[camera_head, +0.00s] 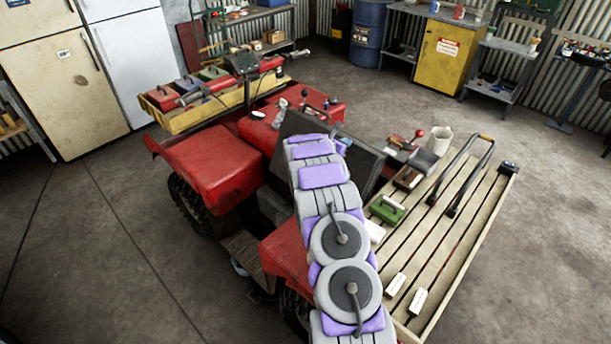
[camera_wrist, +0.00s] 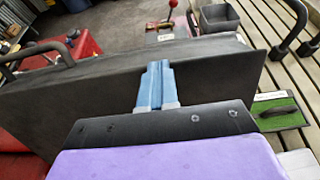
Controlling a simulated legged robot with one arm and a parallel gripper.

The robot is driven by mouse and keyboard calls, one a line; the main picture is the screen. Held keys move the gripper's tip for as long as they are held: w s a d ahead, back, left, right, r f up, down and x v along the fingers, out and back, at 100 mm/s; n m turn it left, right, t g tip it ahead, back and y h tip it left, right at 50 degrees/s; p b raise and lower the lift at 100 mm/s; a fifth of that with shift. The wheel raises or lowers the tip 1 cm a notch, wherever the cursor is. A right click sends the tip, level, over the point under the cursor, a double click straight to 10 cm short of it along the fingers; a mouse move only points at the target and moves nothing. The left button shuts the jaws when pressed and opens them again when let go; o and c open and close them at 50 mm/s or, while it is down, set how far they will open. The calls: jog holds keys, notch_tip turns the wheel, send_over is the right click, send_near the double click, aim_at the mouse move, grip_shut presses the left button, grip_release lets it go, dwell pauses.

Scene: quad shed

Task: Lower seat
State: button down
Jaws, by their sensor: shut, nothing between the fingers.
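The seat (camera_head: 366,172) is a dark flat panel on the red quad (camera_head: 215,168). It stands raised and tilted between the red front body and the rear rack. In the wrist view the seat (camera_wrist: 215,75) fills the middle as a broad dark face with an upper edge. My gripper (camera_wrist: 157,68) has its blue fingers shut together with nothing between them, in front of this face near its upper edge. I cannot tell whether the fingertips touch it. In the head view my arm hides part of the seat, and my gripper (camera_head: 341,143) shows only slightly at its end.
A wooden front tray (camera_head: 185,118) holds boxes. A yellow cabinet (camera_head: 445,58) stands behind. The floor on the left is clear.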

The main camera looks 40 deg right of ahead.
aim_at(356, 140)
jog(key=x, duration=0.2)
jog(key=r+p+x, duration=0.1)
jog(key=x, duration=0.4)
jog(key=shift+d+r+p, duration=0.3)
jog(key=shift+d, duration=0.1)
jog(key=shift+x, duration=1.8)
jog(key=shift+w, duration=0.1)
jog(key=shift+w+a+r, duration=0.15)
jog(key=shift+a+r, duration=0.3)
jog(key=a+r, duration=0.1)
jog(key=s+a+r, duration=0.1)
jog(key=r, duration=0.1)
jog(key=shift+a, duration=0.25)
jog(key=shift+w+a+r, duration=0.15)
jog(key=shift+a+r, duration=0.4)
jog(key=shift+a, duration=0.35)
jog(key=a+r, duration=0.4)
jog(key=r, duration=0.1)
jog(key=shift+s+a+b, duration=0.2)
jog(key=shift+s+b, duration=0.2)
jog(key=shift+b, duration=0.05)
jog(key=shift+a, duration=0.1)
